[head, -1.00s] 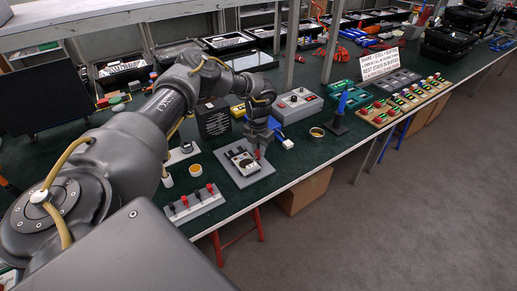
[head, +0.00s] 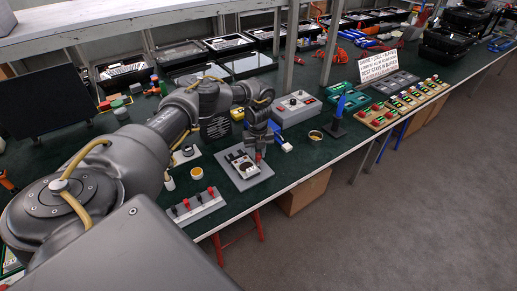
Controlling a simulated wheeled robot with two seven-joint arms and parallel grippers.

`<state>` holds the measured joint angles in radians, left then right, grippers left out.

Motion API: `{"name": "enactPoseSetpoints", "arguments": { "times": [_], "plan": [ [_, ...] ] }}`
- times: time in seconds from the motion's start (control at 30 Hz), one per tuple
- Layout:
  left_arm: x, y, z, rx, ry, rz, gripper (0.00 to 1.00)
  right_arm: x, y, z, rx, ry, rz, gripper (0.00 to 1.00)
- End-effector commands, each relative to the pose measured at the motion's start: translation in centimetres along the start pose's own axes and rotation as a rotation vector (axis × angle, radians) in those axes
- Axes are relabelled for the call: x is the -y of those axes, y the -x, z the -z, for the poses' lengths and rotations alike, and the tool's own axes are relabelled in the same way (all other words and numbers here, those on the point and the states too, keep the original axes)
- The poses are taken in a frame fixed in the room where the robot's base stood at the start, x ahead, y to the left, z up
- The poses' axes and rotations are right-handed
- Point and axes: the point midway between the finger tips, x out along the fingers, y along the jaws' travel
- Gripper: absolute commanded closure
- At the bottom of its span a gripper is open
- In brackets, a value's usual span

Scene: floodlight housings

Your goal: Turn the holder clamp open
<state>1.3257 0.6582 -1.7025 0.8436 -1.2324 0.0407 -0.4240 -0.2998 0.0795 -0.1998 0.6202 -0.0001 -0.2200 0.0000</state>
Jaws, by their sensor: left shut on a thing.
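The holder is a grey square plate (head: 261,176) lying flat near the front edge of the bench. A small white-and-black device (head: 242,164) sits on it. A small red part (head: 258,157), which looks like the clamp's handle, shows at the right side of the device. My left gripper (head: 258,152) points down over it from above and is shut on this red part. The fingers hide most of the clamp, so its exact angle cannot be told. My right gripper is not in view.
A white strip with red and black knobs (head: 198,206) lies in front left of the plate. A grey box (head: 296,108), a brass ring (head: 315,135) and a blue cone on a dark stand (head: 337,118) are to the right. The bench edge is close in front.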

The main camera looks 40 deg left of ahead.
Motion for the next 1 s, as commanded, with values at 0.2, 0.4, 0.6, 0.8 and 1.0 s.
{"name": "enactPoseSetpoints", "arguments": {
  "times": [0.2, 0.4, 0.6, 0.8, 1.0],
  "plan": [
    [0.0, 0.2, -0.2, 0.004, 0.206, 0.001, 0.98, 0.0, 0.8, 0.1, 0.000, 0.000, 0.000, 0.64],
    [-0.1, 0.2, -0.2, 0.005, 0.372, 0.001, 0.98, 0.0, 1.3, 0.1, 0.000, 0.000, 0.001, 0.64],
    [-0.1, 0.2, -0.3, 0.006, 0.498, 0.002, 0.98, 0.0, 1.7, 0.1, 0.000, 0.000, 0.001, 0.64],
    [-0.1, 0.2, -0.3, 0.007, 0.577, 0.002, 0.98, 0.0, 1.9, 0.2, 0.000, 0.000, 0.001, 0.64],
    [-0.1, 0.2, -0.3, 0.007, 0.613, 0.002, 0.98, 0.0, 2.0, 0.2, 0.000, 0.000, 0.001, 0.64]
  ]
}}
